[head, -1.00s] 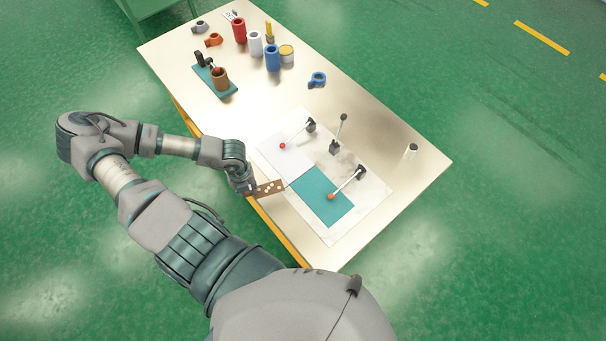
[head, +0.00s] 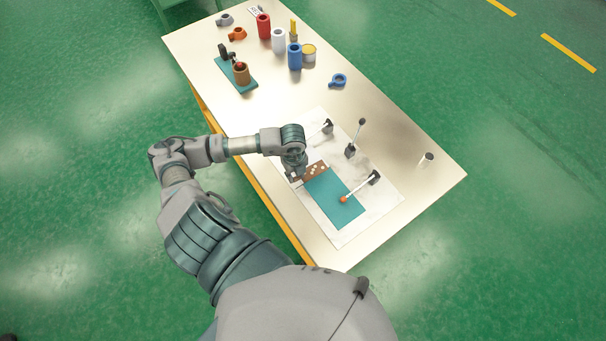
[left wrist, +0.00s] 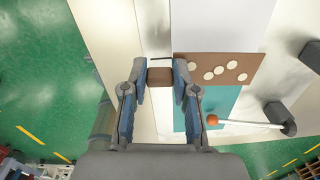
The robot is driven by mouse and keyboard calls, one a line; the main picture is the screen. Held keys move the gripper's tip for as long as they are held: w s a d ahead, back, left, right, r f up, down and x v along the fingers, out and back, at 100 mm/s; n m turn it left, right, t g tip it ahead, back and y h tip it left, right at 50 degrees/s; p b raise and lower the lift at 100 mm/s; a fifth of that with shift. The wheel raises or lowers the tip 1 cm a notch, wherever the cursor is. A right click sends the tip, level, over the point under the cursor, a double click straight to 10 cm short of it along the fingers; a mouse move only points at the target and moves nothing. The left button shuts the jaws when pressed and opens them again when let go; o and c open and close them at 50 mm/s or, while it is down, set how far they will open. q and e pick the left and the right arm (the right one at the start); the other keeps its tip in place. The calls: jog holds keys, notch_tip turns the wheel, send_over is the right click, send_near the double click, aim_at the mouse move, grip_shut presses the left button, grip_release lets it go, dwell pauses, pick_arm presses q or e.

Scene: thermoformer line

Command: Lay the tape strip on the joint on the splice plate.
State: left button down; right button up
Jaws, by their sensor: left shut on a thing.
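The tape strip (head: 316,170) is brown with several pale dots. It also shows in the left wrist view (left wrist: 246,75). My left gripper (head: 296,176) is shut on its left end; the fingertips show in the left wrist view (left wrist: 160,74) with a brown piece between them. The strip lies over the border where a teal sheet (head: 336,200) meets a white sheet (left wrist: 220,25) on the pale splice plate (head: 380,210). I cannot tell whether the strip touches the sheets or hovers just above. The joint is hidden under the strip. My right gripper is out of view.
A clamp with an orange-tipped lever (head: 360,187) reaches over the teal sheet. Another clamp (head: 326,127) and an upright lever (head: 356,138) stand behind. Coloured cylinders (head: 278,40) and a teal stand (head: 236,74) are at the far end. The right table corner is mostly clear.

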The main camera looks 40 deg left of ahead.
aim_at(305, 178)
pick_arm(q)
jog(key=shift+w+d+f, duration=0.1)
jog(key=shift+w+d, duration=0.1)
jog(key=shift+w, duration=0.4)
jog(key=shift+w+d+f, duration=0.1)
jog(key=shift+w+d, duration=0.1)
jog(key=shift+w, duration=0.35)
jog(key=shift+w+d+f, duration=0.1)
jog(key=shift+d, duration=0.05)
jog(key=f, duration=0.1)
jog(key=d+f+p, duration=0.1)
jog(key=shift+f, duration=0.55)
jog(key=c, duration=1.3)
grip_release()
jog(key=shift+a+f, duration=0.1)
jog(key=shift+a, duration=0.1)
jog(key=o, duration=0.4)
jog(key=shift+a, duration=0.15)
jog(key=shift+c, duration=0.2)
jog(key=shift+o, duration=0.3)
jog(key=shift+a, duration=0.1)
jog(key=shift+d+r, duration=0.2)
jog(key=shift+r, duration=0.2)
notch_tip(305, 178, up, 11)
jog(key=b, duration=0.1)
jog(key=shift+a+r, duration=0.15)
jog(key=shift+r, duration=0.05)
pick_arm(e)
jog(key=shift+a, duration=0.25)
